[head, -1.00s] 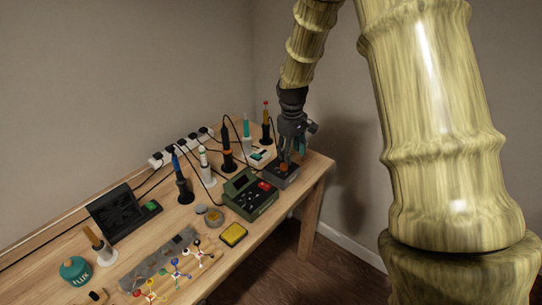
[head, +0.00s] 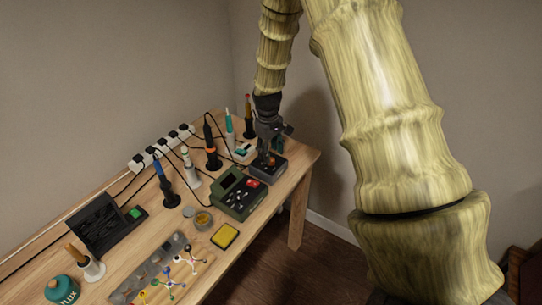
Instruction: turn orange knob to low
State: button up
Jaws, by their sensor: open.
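The orange knob (head: 271,161) sits on top of a dark grey box (head: 266,174) near the right end of the wooden bench. Only a small part of the knob shows. My gripper (head: 265,155) is open and points down right at the knob, with its fingers around or just beside it. I cannot tell whether the fingers touch the knob. The knob's pointer and any setting marks are too small or hidden to read.
A green station with a red button (head: 238,194) stands just left of the box. Soldering irons in stands (head: 212,152) and a white power strip (head: 160,150) line the back. A yellow sponge tray (head: 225,236) lies near the front edge. Cables cross the bench.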

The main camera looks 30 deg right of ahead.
jog(key=shift+d+f, duration=0.1)
jog(key=shift+f, duration=1.5)
grip_shut()
